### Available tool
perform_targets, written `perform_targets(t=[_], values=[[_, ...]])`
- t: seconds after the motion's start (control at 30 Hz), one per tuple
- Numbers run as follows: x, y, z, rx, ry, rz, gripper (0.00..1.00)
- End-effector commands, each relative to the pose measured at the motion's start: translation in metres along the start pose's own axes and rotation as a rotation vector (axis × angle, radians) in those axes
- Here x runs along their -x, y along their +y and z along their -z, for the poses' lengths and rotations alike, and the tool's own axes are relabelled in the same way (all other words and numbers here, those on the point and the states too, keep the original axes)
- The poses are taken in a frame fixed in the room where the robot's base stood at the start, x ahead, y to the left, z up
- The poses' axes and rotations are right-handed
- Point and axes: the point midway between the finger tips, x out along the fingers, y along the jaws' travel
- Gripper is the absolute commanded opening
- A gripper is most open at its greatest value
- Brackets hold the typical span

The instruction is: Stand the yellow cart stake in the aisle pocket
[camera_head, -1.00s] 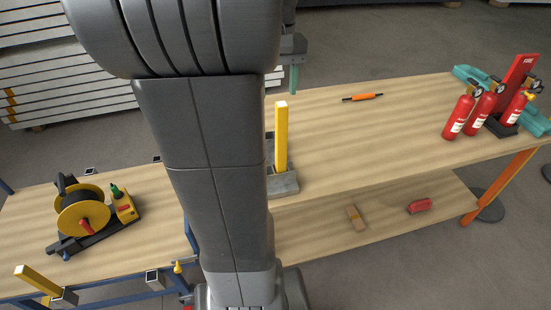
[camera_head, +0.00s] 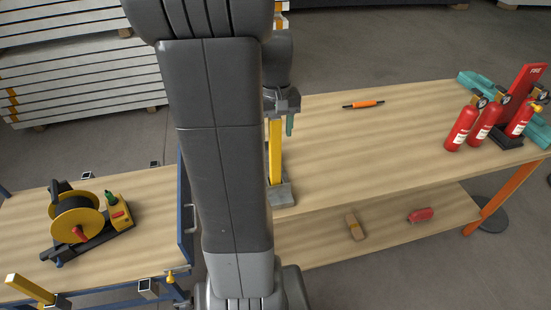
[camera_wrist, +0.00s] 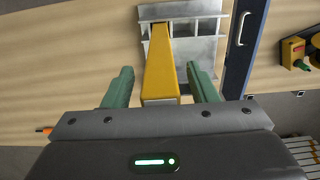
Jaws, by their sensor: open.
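A yellow stake (camera_head: 275,150) stands upright in a grey holder (camera_head: 281,194) on the wooden bench. My gripper (camera_head: 279,120) is at the stake's upper part, partly hidden by my arm. In the wrist view, the open green fingers (camera_wrist: 158,80) lie on either side of the stake (camera_wrist: 160,62), with gaps visible at both sides. The blue-framed cart on the left has square metal pockets: one at the near right corner (camera_head: 148,288), and two at the far side (camera_head: 88,175) (camera_head: 154,164). Another yellow stake (camera_head: 30,289) stands in its near left pocket.
A cable reel (camera_head: 77,218) lies on the cart deck. A blue side panel (camera_head: 185,210) with a handle edges the cart beside the bench. An orange tool (camera_head: 363,104) and red extinguishers (camera_head: 462,128) are on the bench. The bench middle is clear.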

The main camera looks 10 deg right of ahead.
Motion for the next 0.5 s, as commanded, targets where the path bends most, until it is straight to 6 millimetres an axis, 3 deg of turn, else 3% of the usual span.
perform_targets(t=[0.17, 0.4, 0.5], values=[[0.0, 0.0001, 0.0001, 0.0, 0.0, 0.0, 0.51], [0.0001, 0.0001, 0.0001, 0.0, 0.0, 0.0, 0.04], [0.0002, 0.0001, 0.0001, 0.0, 0.0, 0.0, 0.0]])
